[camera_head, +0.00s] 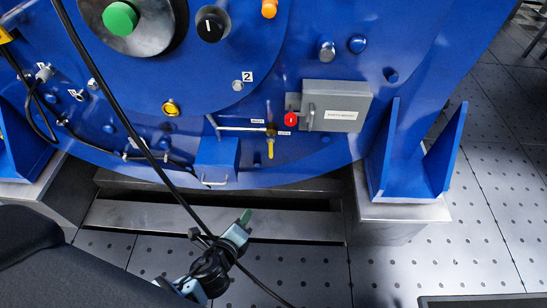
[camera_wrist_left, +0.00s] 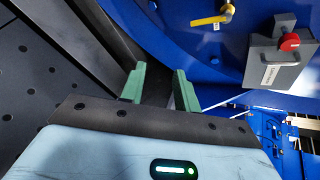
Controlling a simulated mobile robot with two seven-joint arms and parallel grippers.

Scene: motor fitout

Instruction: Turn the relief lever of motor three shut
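A small yellow lever (camera_head: 270,147) hangs downward from a brass-coloured fitting at the end of a thin pipe on the blue motor housing (camera_head: 330,62). Two small labels sit beside it, too small to read. A yellow lever also shows at the top of the left wrist view (camera_wrist_left: 213,18), with a small label beside it. I cannot read a motor number three. My left gripper (camera_head: 245,219) is below the lever in the head view, apart from it. Its green fingers are spread and empty in the left wrist view (camera_wrist_left: 160,88). My right gripper is not in view.
A grey box (camera_head: 345,98) with a red knob (camera_head: 290,119) sits right of the lever. A blue block with a handle (camera_head: 215,183) is left of it. A black cable (camera_head: 130,125) crosses the head view.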

